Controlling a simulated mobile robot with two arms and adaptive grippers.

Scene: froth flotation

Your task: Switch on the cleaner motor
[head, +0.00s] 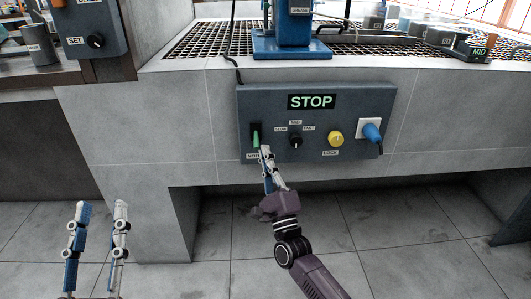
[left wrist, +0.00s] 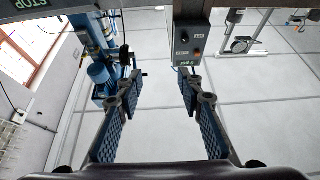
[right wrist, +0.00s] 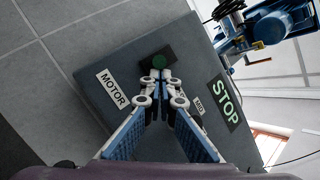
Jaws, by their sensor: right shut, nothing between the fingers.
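The control panel (head: 220,0) is not what I point to here; the dark grey motor panel (head: 362,99) is on the tiled front, and its display (head: 311,102) reads STOP. A green switch lever (head: 256,137) is at the panel's left, above a partly hidden label; in the right wrist view the lever (right wrist: 165,55) is beside the MOTOR label (right wrist: 113,88). My right gripper (head: 265,151) is shut and empty, its tips at the lever; I cannot tell whether they touch. My left gripper (head: 101,206) is open and empty, low at the left.
The panel also has a black speed knob (head: 296,141), a yellow LOCK knob (head: 335,139) and a blue plug (head: 372,132) in a socket. A blue machine base (head: 292,47) stands on the grating above. Another panel with a SET knob (head: 95,41) is at upper left.

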